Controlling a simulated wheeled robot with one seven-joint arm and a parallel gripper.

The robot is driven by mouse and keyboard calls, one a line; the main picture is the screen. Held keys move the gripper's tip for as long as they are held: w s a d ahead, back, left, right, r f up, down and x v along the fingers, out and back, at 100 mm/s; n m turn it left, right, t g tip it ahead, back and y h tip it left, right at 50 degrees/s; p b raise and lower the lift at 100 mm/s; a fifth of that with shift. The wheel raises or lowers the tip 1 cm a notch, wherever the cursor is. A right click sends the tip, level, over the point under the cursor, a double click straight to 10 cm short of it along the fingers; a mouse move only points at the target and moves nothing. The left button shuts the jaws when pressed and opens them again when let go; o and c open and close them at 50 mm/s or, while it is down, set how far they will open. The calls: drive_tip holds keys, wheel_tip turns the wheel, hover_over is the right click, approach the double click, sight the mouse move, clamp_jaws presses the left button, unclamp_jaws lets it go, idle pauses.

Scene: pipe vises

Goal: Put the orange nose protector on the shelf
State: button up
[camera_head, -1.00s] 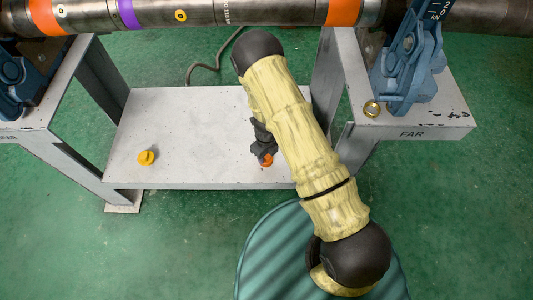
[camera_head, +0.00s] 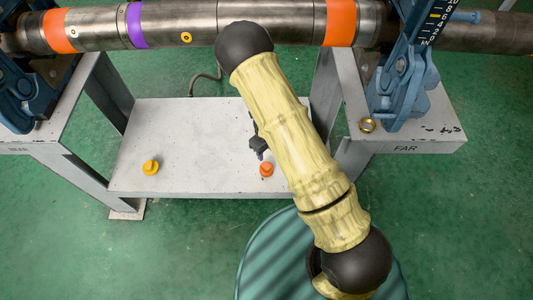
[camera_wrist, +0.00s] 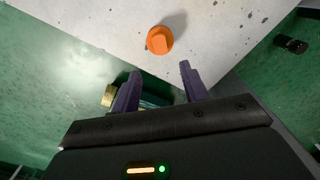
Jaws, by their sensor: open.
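The orange nose protector (camera_head: 266,170) is a small round cap standing on the white low shelf (camera_head: 190,160), near its front edge. It also shows in the wrist view (camera_wrist: 160,40), beyond my fingertips and a little left of centre between them. My gripper (camera_wrist: 160,75) is open, with its two dark purple fingers apart and nothing between them. In the head view my gripper (camera_head: 258,147) is mostly hidden behind my arm; a dark part shows just above and left of the orange cap, and apart from it.
A yellow cap (camera_head: 151,167) stands at the shelf's left. A pipe (camera_head: 280,22) with coloured bands spans the top, held by blue vises (camera_head: 408,85). A brass ring (camera_head: 367,125) lies on the right stand, marked FAR. The shelf's middle is clear.

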drive_tip(key=shift+r, duration=0.7)
drive_tip(key=s+d+r+n+t, duration=0.1)
drive_tip(key=s+d+r+n, duration=0.3)
drive_tip(key=r+n, duration=0.5)
drive_tip(key=s+d+r+n, duration=0.4)
drive_tip(key=d+r+n, duration=0.1)
drive_tip(key=r+n, duration=0.4)
drive_tip(key=s+d+r+n+t, duration=0.1)
drive_tip(key=s+d+r+n, duration=0.3)
drive_tip(key=r+n, duration=0.5)
drive_tip(key=shift+d+r+n+t, duration=0.2)
drive_tip(key=shift+r+n+t, duration=0.1)
drive_tip(key=shift+r, duration=0.2)
